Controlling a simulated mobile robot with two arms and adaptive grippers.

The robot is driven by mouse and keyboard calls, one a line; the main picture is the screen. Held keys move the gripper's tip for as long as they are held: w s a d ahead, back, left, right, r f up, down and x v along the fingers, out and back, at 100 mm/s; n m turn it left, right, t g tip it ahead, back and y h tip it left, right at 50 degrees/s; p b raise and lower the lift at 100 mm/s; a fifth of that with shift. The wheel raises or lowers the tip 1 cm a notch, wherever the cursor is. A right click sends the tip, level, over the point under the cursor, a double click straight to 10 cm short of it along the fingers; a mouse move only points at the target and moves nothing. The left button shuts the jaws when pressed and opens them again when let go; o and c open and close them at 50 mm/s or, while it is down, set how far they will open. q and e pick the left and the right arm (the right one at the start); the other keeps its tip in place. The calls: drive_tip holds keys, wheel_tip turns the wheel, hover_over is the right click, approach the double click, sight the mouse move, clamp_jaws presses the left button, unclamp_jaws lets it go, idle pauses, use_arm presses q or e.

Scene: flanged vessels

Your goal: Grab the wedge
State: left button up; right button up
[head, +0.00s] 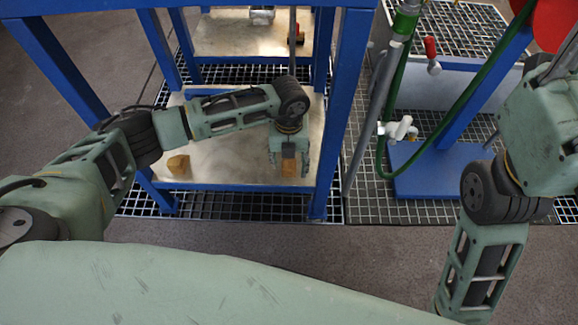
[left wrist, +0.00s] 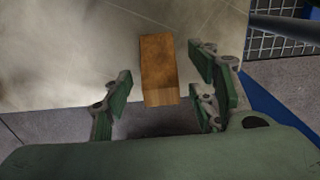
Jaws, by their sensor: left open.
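A brown wooden wedge (head: 288,167) lies on the lower metal shelf of the blue frame, near its front edge. In the left wrist view the wedge (left wrist: 159,68) looks like an oblong block. My left gripper (head: 290,163) points down over it and is open. In the left wrist view the fingers of the left gripper (left wrist: 162,92) stand on either side of the wedge's near end, with visible gaps. A second wooden wedge (head: 179,165) lies on the same shelf to the left. My right arm shows at the right, but its gripper is out of view.
The blue frame's posts (head: 342,110) stand close around my left arm. The shelf (head: 225,158) is bare between the two wedges. Right of the frame are a green hose (head: 443,122), a grey pipe, valves and a blue base plate (head: 440,172) on grating.

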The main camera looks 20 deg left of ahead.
use_arm(q)
drive_tip(key=shift+c, duration=0.3)
drive_tip(key=c, duration=1.2)
